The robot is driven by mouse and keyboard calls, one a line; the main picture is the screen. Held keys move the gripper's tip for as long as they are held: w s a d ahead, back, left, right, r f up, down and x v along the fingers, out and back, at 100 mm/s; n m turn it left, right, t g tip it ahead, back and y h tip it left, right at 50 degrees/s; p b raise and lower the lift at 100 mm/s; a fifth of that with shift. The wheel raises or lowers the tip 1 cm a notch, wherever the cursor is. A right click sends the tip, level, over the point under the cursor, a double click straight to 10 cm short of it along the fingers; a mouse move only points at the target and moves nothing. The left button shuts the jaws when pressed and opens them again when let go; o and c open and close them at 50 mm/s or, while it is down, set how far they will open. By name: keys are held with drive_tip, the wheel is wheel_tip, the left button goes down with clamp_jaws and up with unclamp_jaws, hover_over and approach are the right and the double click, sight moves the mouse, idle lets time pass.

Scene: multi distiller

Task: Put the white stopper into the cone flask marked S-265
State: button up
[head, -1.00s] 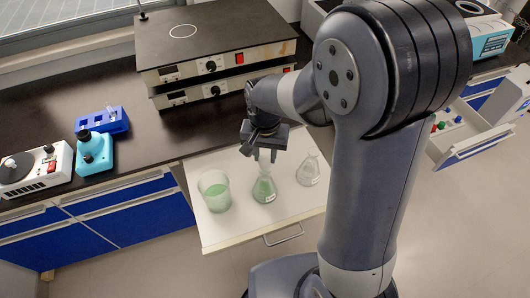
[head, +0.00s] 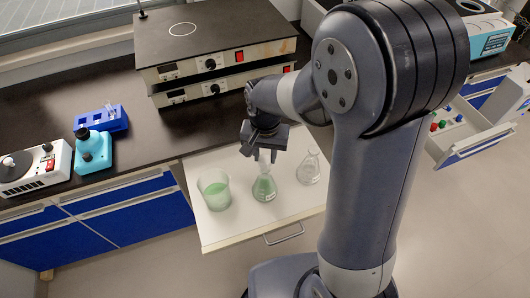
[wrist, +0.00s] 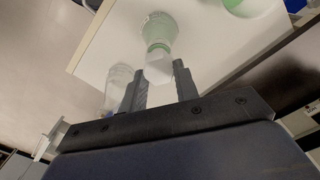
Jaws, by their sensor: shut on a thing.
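My gripper (wrist: 160,88) is shut on the white stopper (wrist: 158,70), which shows between the two fingers in the wrist view. The stopper is directly at the mouth of a cone flask with green liquid (head: 264,188), also in the wrist view (wrist: 158,28). I cannot tell whether the stopper is seated in the neck or just above it. A second cone flask (head: 308,171), clear or nearly so, stands to the right. It also shows in the wrist view (wrist: 118,85). The label on the green flask is too small to read.
A beaker of green liquid (head: 214,190) stands left of the flasks on the pulled-out white drawer top (head: 236,232). Stacked hot plates (head: 215,50) stand on the dark bench behind. An open drawer with coloured stoppers (head: 445,125) is at the right.

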drive_tip(key=shift+f+b, duration=0.65)
drive_tip(key=shift+f, duration=0.25)
drive_tip(key=o, duration=1)
wheel_tip(320, 180, up, 11)
drive_tip(key=shift+f, duration=0.1)
idle(0.3)
